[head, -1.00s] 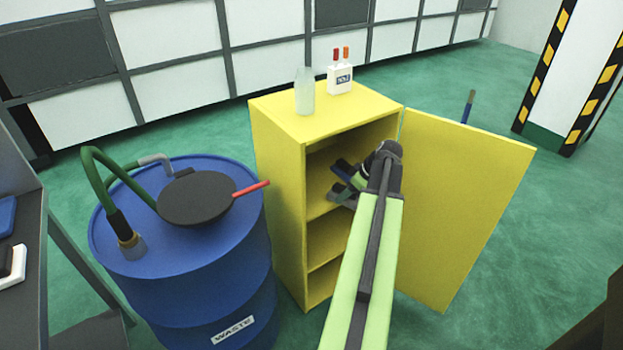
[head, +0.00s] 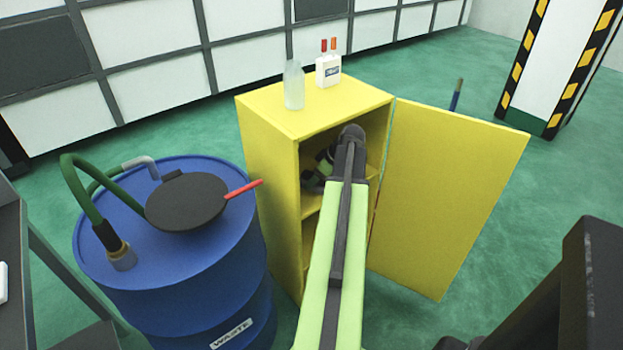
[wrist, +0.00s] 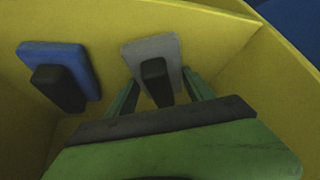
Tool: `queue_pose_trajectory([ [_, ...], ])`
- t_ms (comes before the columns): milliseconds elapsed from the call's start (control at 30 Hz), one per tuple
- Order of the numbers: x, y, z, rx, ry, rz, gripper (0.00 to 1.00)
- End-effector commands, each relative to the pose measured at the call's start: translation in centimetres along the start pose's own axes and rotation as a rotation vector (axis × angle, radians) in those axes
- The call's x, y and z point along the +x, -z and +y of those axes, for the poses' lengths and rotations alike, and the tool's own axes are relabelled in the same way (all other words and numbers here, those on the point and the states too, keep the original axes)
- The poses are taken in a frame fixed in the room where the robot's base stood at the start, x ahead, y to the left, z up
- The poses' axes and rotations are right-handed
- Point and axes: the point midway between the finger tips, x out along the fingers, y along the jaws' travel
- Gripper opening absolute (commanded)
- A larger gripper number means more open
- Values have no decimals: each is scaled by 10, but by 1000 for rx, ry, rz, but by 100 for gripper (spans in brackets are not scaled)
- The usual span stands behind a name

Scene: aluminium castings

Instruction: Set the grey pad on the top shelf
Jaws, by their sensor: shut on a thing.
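The yellow cabinet (head: 262,160) stands open, and my gripper (wrist: 160,92) is inside its upper compartment, above the top shelf (head: 311,204). In the wrist view the grey pad (wrist: 140,50), a flat grey block with a black grip (wrist: 157,82), sits between my fingers. My gripper is shut on it. The pad is close to the yellow surface; I cannot tell whether it touches. A blue pad (wrist: 75,58) with a black grip lies to its left, apart from it. In the head view my arm and the shadow largely hide the gripper and pads.
The open cabinet door (head: 448,195) stands to the right of my arm. A clear bottle (head: 294,88) and a white bottle pair (head: 328,70) stand on the cabinet top. A blue waste drum (head: 190,270) with a black lid and red handle is at the left.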

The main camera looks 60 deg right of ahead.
Motion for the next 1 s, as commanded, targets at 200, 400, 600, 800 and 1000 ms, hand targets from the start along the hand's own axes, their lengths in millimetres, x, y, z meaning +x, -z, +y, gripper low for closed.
queue_pose_trajectory([
  [200,2,-2,0,1,-1,0,65],
  [400,1,-2,0,2,-1,0,83],
  [600,1,-2,1,2,-1,0,83],
  [800,-11,0,1,4,-2,0,83],
  [1000,-50,3,0,4,-1,0,83],
])
